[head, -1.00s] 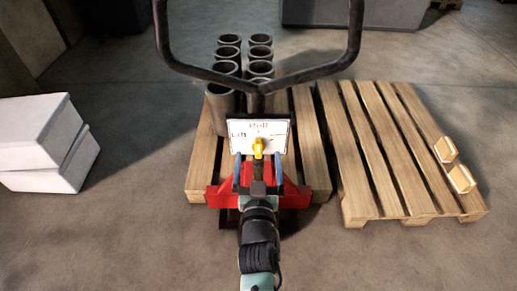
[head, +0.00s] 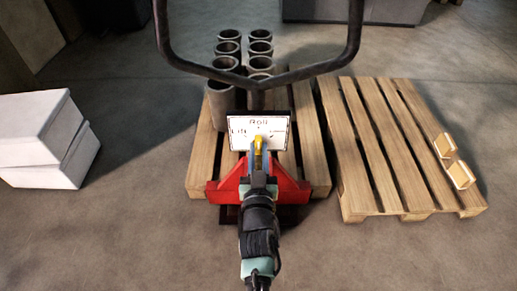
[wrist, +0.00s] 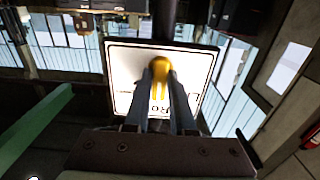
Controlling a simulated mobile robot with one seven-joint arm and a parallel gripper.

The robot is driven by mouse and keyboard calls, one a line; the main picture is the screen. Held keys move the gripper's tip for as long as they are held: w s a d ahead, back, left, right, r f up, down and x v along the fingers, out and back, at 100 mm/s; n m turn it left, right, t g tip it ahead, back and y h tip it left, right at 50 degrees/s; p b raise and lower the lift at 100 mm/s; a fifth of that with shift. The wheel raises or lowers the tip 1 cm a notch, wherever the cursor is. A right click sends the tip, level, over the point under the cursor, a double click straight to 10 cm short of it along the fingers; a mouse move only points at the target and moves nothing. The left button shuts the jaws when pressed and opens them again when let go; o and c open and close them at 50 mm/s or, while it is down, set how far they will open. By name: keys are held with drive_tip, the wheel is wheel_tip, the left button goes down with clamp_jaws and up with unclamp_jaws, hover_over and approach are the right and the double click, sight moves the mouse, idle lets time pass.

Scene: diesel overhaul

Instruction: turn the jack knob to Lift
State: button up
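The yellow jack knob (head: 258,144) stands in front of a white label plate (head: 280,127) on the red pallet jack (head: 225,186). The plate reads "Roll" at the top and what looks like "Lift" at the left; the right label is too small to read. The knob appears to point up toward Roll. My gripper (head: 258,157) has its fingers drawn together at the knob. In the wrist view the two fingers (wrist: 160,85) lie along both sides of the knob (wrist: 161,72), apparently shut on it. They hide part of the knob and plate.
The jack's dark handle (head: 215,74) loops above the plate. Several grey cylinders (head: 219,98) stand on the pallet (head: 313,160) behind it. A second pallet (head: 380,150) with small wooden blocks (head: 460,175) is at right, and white boxes (head: 40,130) are at left. Floor between is clear.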

drive_tip(key=shift+c, duration=1.2)
drive_tip(key=n+b, duration=0.1)
drive_tip(key=n, duration=0.3)
drive_tip(key=shift+f, duration=0.1)
drive_tip(key=n, duration=0.5)
drive_tip(key=shift+a, duration=0.15)
drive_tip(key=o, duration=1.6)
drive_tip(key=shift+c, duration=0.2)
drive_tip(key=s+b, duration=0.1)
drive_tip(key=s, duration=0.6)
